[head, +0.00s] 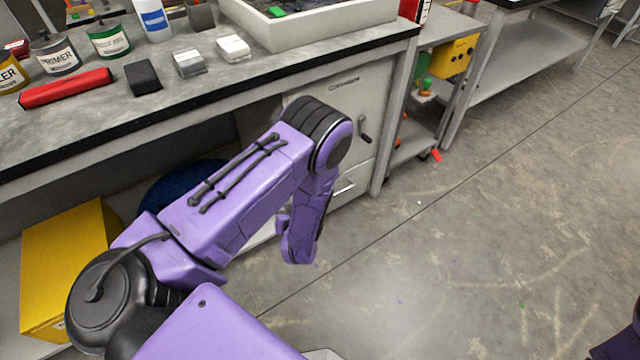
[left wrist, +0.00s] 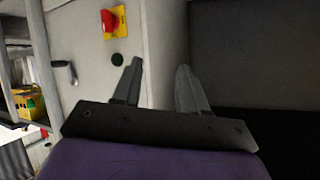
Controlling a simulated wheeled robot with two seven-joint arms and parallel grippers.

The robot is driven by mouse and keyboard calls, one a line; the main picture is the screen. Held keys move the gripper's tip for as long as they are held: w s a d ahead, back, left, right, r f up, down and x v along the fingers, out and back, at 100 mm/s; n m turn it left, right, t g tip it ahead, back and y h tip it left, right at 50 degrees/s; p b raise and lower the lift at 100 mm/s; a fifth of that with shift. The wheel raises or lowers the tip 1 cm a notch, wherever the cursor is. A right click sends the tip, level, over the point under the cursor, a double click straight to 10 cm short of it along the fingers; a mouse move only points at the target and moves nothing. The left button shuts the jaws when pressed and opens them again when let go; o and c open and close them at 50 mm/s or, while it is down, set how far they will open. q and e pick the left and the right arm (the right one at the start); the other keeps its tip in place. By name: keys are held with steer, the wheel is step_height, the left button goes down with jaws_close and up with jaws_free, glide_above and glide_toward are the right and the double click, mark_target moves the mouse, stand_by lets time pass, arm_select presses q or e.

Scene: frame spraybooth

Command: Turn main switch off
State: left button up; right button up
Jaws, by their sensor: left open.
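The main switch (left wrist: 114,22), a red knob on a yellow plate, shows in the left wrist view on a pale cabinet face. In the head view my left arm hides it. My left gripper (left wrist: 158,84) is open and empty, its two fingers pointing up in the wrist view. The switch is above and left of the left finger's tip, apart from it; the depth between them is hard to tell. In the head view the gripper is mostly hidden behind my purple wrist. My right gripper is out of view.
A dark green button (left wrist: 117,59) sits below the switch, close to the left finger. A black handle (head: 363,130) sticks out from the cabinet (head: 356,92) under the workbench (head: 290,70). A yellow box (head: 62,262) stands below the bench. Open floor lies to the right.

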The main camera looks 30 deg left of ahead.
arm_select(q)
steer(key=w+d+f+n+g+y+b, duration=0.15)
steer(key=w+f+n+y+b, duration=0.35)
steer(key=w+b, duration=0.65)
steer(key=w+d+f+n+y+b, duration=0.25)
steer(key=w+f+b, duration=0.5)
steer(key=b, duration=0.65)
steer(key=w+r+b+x, duration=0.1)
steer(key=b+x, duration=0.2)
steer(key=x, duration=0.8)
steer(key=shift+d+r, duration=0.3)
steer(key=shift+m, duration=0.25)
jaws_close()
steer(key=shift+s+d, duration=0.1)
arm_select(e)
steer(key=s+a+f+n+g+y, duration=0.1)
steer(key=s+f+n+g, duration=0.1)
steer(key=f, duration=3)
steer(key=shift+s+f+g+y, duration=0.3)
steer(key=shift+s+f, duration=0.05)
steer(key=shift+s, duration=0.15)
